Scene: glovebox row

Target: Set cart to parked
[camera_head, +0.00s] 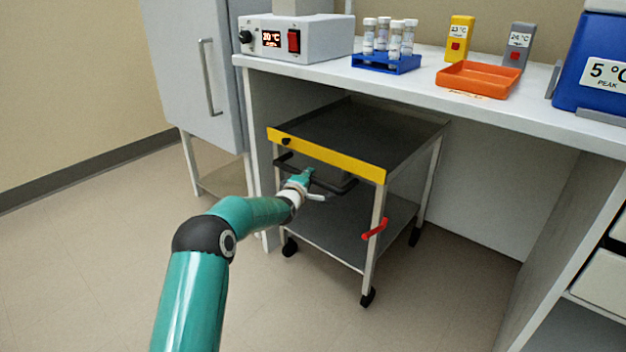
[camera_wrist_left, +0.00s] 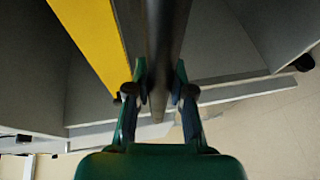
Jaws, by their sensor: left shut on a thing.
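The cart (camera_head: 360,133) is a grey two-shelf trolley with a yellow front edge (camera_head: 325,154) and black wheels. It stands partly under the bench, its front end sticking out. A black handle bar (camera_head: 335,187) runs below the yellow edge. My left gripper (camera_head: 308,180) is at this bar. In the left wrist view the two fingers (camera_wrist_left: 160,98) are shut on the dark handle bar (camera_wrist_left: 162,40), with the yellow edge beside it. A red lever (camera_head: 375,229) sits on the cart's front right leg. My right gripper is not in view.
The white bench (camera_head: 430,92) holds a control box (camera_head: 297,40), a blue tube rack (camera_head: 386,64), an orange tray (camera_head: 478,79) and a blue box (camera_head: 592,70). A grey cabinet (camera_head: 187,75) stands left of the cart. Open floor (camera_head: 90,250) lies in front.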

